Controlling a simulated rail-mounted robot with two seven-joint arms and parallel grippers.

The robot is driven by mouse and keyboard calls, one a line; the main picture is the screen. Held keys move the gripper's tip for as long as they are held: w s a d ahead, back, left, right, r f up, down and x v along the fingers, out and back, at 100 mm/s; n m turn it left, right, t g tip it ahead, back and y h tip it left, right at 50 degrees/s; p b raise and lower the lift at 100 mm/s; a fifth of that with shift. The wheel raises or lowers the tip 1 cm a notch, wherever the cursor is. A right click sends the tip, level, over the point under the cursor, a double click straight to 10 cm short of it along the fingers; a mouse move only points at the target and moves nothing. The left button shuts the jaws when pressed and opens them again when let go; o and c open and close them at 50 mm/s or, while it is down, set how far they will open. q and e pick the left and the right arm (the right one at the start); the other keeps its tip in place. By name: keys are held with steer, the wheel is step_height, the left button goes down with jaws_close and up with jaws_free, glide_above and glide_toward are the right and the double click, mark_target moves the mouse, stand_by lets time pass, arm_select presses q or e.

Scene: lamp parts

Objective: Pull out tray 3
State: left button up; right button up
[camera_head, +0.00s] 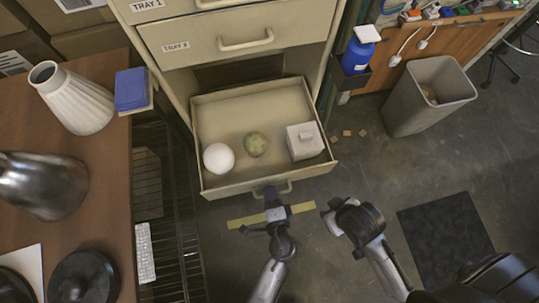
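The open tray (197,140), taken as tray 3, sticks out from the cabinet below the drawer labelled as another tray. It holds a white ball (218,157), a greenish ball (256,144) and a white box (305,141). Its front handle (287,189) is partly hidden by my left gripper (271,194), which appears shut on the handle's middle. The tray's own label is not visible. My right gripper (338,232) is to the right of the tray front, apart from it, and looks open and empty.
Closed drawers (236,36) are above the tray. A wooden table (113,190) with a white vase (72,98) and a metal vessel (42,185) is at left. A grey bin (429,96) and black mat (445,238) are at right. Floor before the tray is mostly clear.

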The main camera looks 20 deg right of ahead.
arm_select(q)
steer(key=o, duration=0.4)
steer(key=shift+c, duration=0.2)
steer(key=p+v, duration=0.3)
steer(key=v, duration=1)
steer(key=shift+s, duration=0.4)
